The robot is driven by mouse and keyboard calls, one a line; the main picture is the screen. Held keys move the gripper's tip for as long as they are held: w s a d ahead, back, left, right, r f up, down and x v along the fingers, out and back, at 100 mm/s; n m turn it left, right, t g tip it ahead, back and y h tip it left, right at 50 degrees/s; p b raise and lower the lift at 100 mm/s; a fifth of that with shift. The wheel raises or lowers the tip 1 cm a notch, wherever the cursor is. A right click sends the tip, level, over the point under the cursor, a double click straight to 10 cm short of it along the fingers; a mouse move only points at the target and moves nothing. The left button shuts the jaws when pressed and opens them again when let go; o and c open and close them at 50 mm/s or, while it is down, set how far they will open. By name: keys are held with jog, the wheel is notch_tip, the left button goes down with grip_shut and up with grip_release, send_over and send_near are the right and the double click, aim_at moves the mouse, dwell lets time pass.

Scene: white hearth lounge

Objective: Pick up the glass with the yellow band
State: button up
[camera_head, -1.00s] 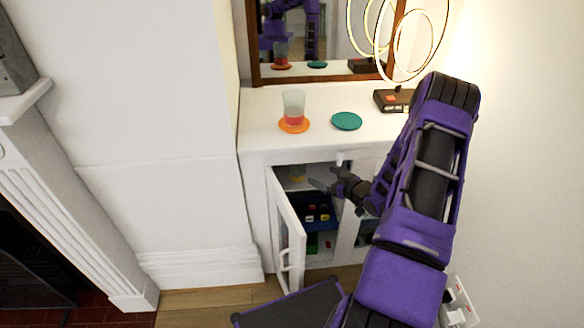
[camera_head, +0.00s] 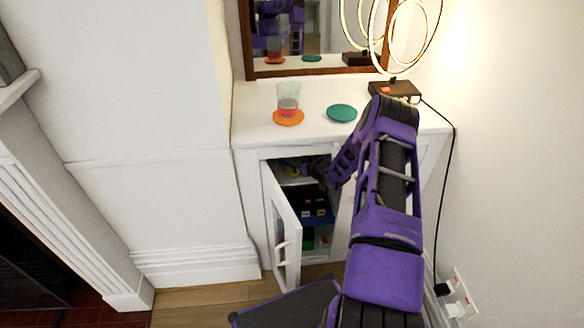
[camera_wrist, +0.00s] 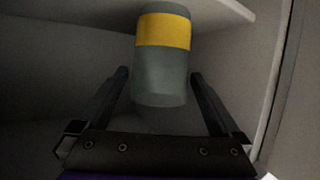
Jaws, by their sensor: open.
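The glass with the yellow band (camera_wrist: 162,70) is a grey-green tumbler inside the open cabinet. In the wrist view it stands out at the top middle, its yellow band near the upper end. My gripper (camera_wrist: 160,76) is open, with one finger on each side of the glass's lower part in the picture. Gaps show between the glass and both fingers. In the head view my gripper (camera_head: 306,168) reaches into the upper part of the cabinet, and the glass is mostly hidden there.
The cabinet door (camera_head: 284,235) stands open at the left. A dark blue tray (camera_head: 310,205) with small items sits below my gripper.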

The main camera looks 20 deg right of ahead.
jog(key=shift+x, duration=0.85)
jog(key=shift+c, duration=0.2)
jog(key=c, duration=1.2)
jog(key=shift+c, duration=0.8)
jog(key=shift+r, duration=0.15)
